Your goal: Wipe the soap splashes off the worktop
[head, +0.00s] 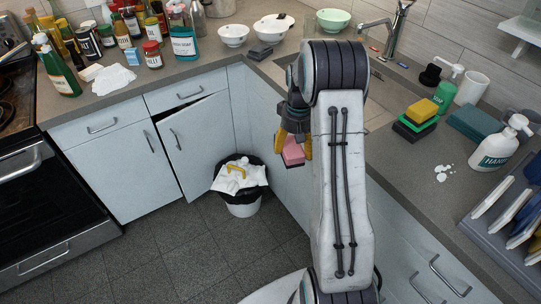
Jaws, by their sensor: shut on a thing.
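White soap splashes (444,173) lie as a few small blobs on the right-hand worktop (400,165), left of the white hand-soap bottle. My gripper (294,145) is shut on a pink sponge (293,152) with a darker underside. It holds the sponge in front of the cabinet fronts, beside the sink corner and well left of the splashes. My arm hides part of the sink and worktop.
The hand-soap pump bottle (494,145) and a dish rack (510,215) stand near the splashes. Stacked sponges (416,119) and a green soap bottle (444,97) are behind. A bin (240,185) stands on the floor; a cabinet door (198,145) is ajar.

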